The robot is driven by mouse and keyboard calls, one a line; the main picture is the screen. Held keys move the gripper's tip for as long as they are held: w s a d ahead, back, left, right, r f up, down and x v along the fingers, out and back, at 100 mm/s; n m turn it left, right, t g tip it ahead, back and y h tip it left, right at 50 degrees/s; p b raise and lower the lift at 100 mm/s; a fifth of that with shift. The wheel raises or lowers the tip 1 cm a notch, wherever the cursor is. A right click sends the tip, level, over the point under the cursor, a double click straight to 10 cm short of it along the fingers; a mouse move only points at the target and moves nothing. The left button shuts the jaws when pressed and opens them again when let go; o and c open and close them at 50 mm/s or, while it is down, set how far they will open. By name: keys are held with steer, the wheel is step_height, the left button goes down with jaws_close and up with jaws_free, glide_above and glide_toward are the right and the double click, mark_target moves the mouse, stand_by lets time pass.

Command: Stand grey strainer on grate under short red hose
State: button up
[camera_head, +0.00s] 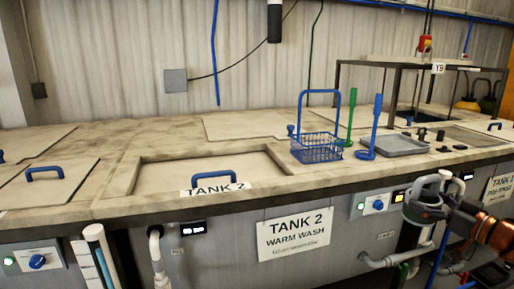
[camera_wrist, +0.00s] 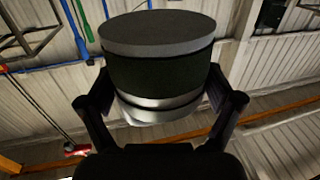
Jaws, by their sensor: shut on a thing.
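My gripper (camera_wrist: 165,115) is shut on a round, dark cylinder (camera_wrist: 160,68) with a flat grey top and silvery bands near its lower end; I take it for the grey strainer. It fills the upper middle of the wrist view, with a finger on each side. In the head view my gripper (camera_head: 428,200) is at the lower right, in front of the tank bench; what it holds is hard to make out there. I cannot pick out a short red hose or a grate in either view.
A dark frame (camera_head: 393,66) rises at the right. A red pendant box (camera_head: 425,43) hangs above. The bench's left part is mostly clear.

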steer(key=shift+w+a+f, duration=0.1)
steer(key=shift+w+a, duration=0.05)
steer(key=shift+w, duration=0.35)
steer(key=shift+w+a+f, duration=0.1)
steer(key=shift+w, duration=0.35)
steer(key=shift+w+a+r, duration=0.1)
steer(key=shift+w+a, duration=0.05)
steer(key=shift+w, duration=0.05)
steer(key=w+a+f+m+t+h, duration=0.1)
steer(key=w+a+h, duration=0.1)
steer(key=w+a, duration=0.45)
steer(key=w+a+f+m+h, duration=0.1)
steer(key=w+a+m+h, duration=0.15)
steer(key=w, duration=0.65)
steer(key=w+a+f+m+h, duration=0.1)
steer(key=w+a+f+h, duration=0.1)
steer(key=a, duration=0.6)
steer(key=w+a+f+m+t+h, duration=0.1)
steer(key=w+a+f, duration=0.2)
steer(key=a, duration=0.5)
steer(key=shift+f+h, duration=0.25)
steer(key=shift+h, duration=0.1)
steer(key=shift+a, duration=0.2)
